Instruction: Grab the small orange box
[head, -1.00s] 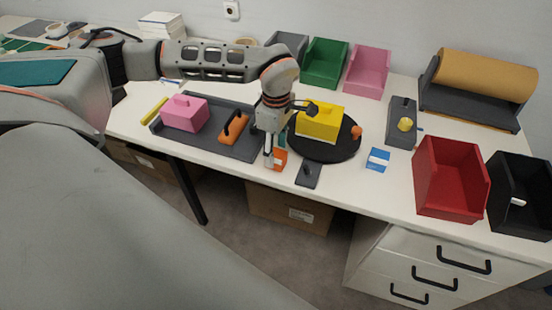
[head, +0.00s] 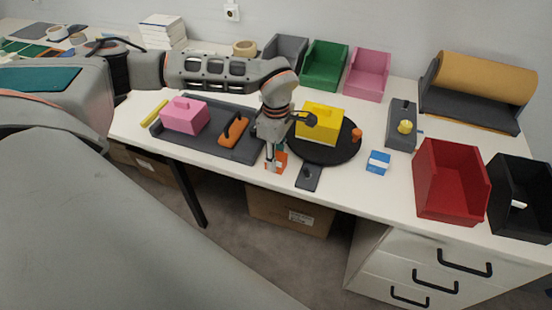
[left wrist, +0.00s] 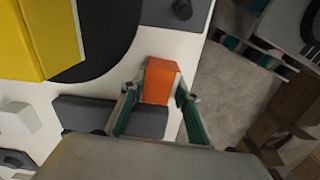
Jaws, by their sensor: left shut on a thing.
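The small orange box (head: 282,161) is at the front edge of the white table, partly hidden by my left gripper (head: 273,158) in the head view. In the left wrist view, the orange box (left wrist: 161,81) is between the two teal-padded fingers of my left gripper (left wrist: 158,97), which is shut on it. Whether the box is clear of the tabletop cannot be told. My right gripper is not in view.
A dark grey tray (head: 219,145) with a pink lidded block and an orange-handled tool lies left. A yellow block (head: 320,123) stands on a black disc behind. A dark flat item (head: 308,177) and a blue box (head: 378,162) lie to the right.

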